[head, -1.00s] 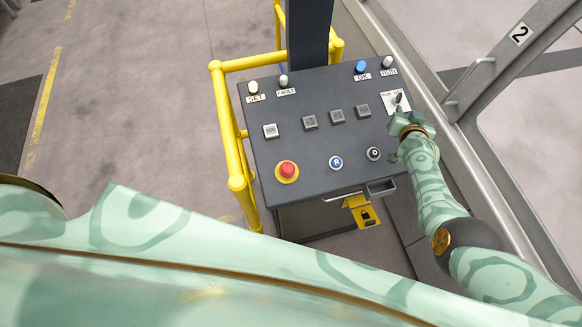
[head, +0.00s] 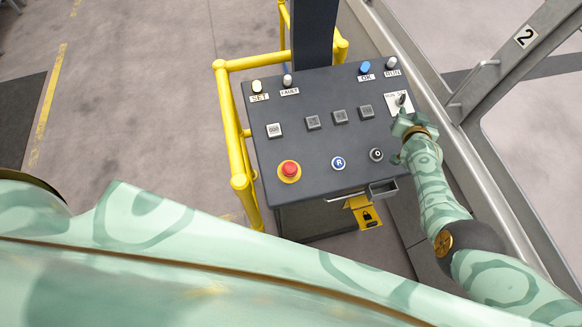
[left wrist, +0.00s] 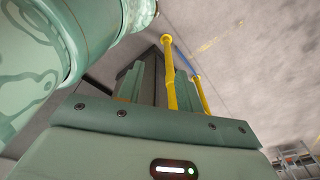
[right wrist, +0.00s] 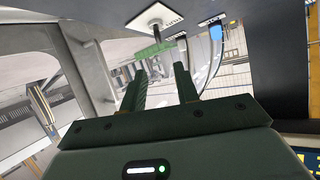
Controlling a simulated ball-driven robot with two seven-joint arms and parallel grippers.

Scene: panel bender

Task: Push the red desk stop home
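The red desk stop (head: 289,168) is a red mushroom button on a yellow round base, near the front left of the dark sloped desk (head: 310,185). My right gripper (head: 404,121) is at the desk's right edge, just below the lever switch (head: 402,99) and well to the right of the stop. In the right wrist view its fingers (right wrist: 163,84) are apart with nothing between them, below the switch (right wrist: 156,20). My left gripper is not visible in the head view. In the left wrist view its fingers (left wrist: 158,88) are apart, with yellow rail in the background.
A blue R button (head: 338,163) and a black knob (head: 376,155) lie right of the stop. Grey square buttons (head: 340,116) sit behind. A yellow rail (head: 238,150) stands along the desk's left side. A metal frame (head: 480,150) runs along the right.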

